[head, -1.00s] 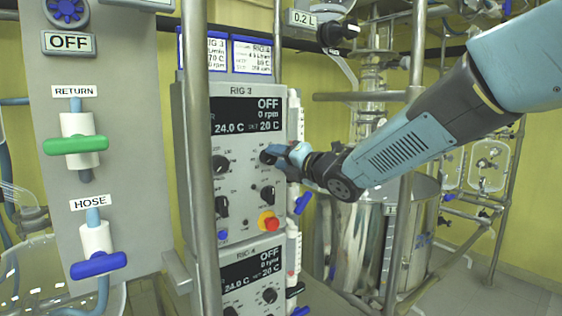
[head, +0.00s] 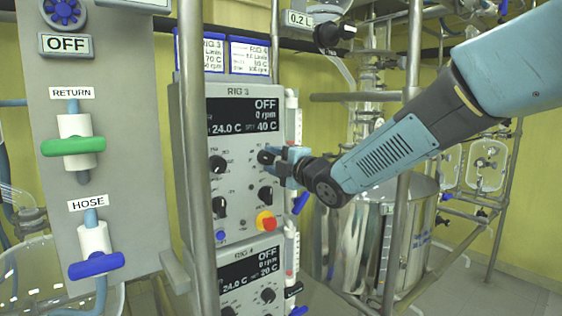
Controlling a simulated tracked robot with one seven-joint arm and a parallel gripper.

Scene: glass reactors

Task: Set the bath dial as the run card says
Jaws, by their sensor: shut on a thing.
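The RIG 3 panel (head: 244,93) is a grey box with a black display (head: 235,117) reading OFF, 0 rpm, 24.0 C and a set value of 40 C. My gripper (head: 273,160) reaches in from the right and is shut on the upper right black dial (head: 265,157). Its fingers partly hide that dial and its markings. The RIG 3 run card (head: 214,55) is above the panel, partly behind a steel post; a line ending in 70 C shows. The RIG 4 run card (head: 249,56) is beside it.
Other black knobs (head: 217,164) and a red button on yellow (head: 266,222) sit on the same panel. The RIG 4 panel (head: 250,265) is below. A steel post (head: 197,130) stands in front on the left, another post (head: 409,200) near my arm.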

